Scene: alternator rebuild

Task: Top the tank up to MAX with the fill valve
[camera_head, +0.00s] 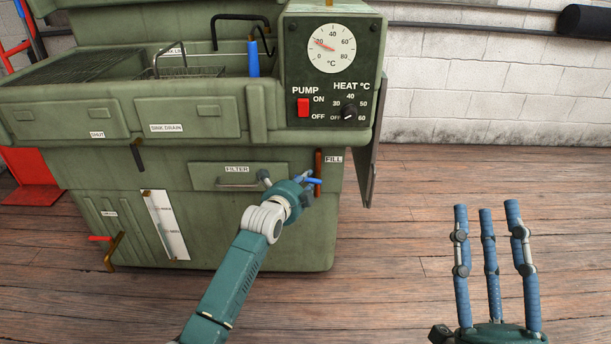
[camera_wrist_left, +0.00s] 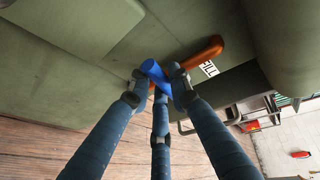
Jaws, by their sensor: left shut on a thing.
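The green parts-washer tank (camera_head: 265,245) stands in front of me. Its fill valve is a brown pipe (camera_head: 318,162) beside the FILL label (camera_head: 334,159), with a blue lever (camera_head: 314,181). My left gripper (camera_head: 308,180) is shut on the blue lever, which also shows between its fingers in the left wrist view (camera_wrist_left: 153,70). The lever sticks out sideways from the pipe; the fingers hide part of it. A white level gauge (camera_head: 168,225) is on the tank's lower front; its level is too small to read. My right gripper (camera_head: 487,210) is open and empty.
A FILTER drawer (camera_head: 210,178) is left of the valve. A red-handled drain valve (camera_head: 100,238) sits low at the left. The control panel has a red PUMP switch (camera_head: 303,107) and a heat knob (camera_head: 349,112). Wooden floor (camera_head: 480,175) is clear to the right.

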